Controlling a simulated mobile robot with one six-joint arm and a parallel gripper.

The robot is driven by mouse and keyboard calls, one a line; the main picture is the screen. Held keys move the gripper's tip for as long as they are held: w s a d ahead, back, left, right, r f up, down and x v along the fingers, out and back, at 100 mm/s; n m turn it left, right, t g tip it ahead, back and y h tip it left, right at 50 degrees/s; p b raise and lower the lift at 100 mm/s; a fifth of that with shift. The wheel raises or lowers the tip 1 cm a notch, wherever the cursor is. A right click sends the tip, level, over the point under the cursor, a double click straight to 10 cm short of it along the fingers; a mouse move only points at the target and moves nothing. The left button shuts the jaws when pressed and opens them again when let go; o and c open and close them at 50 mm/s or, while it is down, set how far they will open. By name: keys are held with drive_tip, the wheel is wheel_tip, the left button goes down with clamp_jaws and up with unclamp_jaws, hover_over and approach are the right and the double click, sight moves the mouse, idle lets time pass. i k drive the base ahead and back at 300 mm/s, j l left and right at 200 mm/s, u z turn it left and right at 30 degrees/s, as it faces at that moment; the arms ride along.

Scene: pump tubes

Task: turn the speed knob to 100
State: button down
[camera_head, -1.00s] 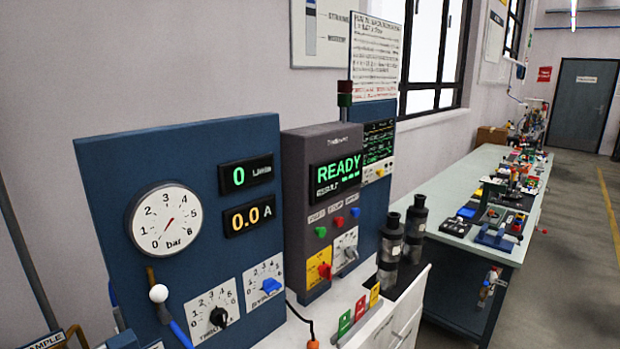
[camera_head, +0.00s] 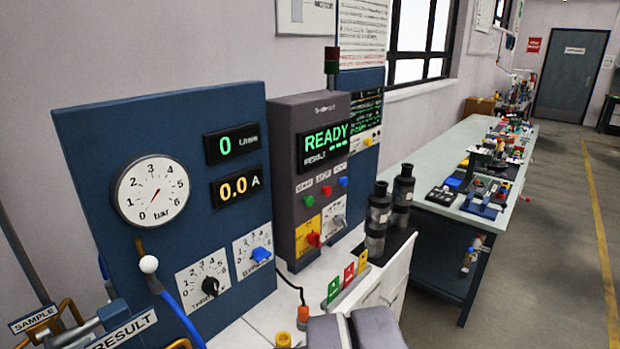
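A small dial plate with a grey knob (camera_head: 339,221) is at the lower right of the dark grey control unit (camera_head: 283,150). It looks like the speed knob, but its label and setting are too small to read. The unit's screen (camera_head: 325,143) shows READY in green. Two grey rounded parts (camera_head: 378,328) at the bottom edge look like parts of my arm, below and apart from the knob. The fingertips of my gripper do not show.
A red knob (camera_head: 313,239) on a yellow plate sits left of the grey knob. The blue panel holds a black knob (camera_head: 210,286), a blue knob (camera_head: 261,254) and a bar gauge (camera_head: 152,191). Dark cylinders (camera_head: 378,218) stand to the right. Coloured tags (camera_head: 349,275) stand in front.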

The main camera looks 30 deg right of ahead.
sight(339, 220)
drive_tip(key=i+l+z, duration=0.6)
drive_tip(key=i, duration=0.25)
drive_tip(key=l, duration=0.1)
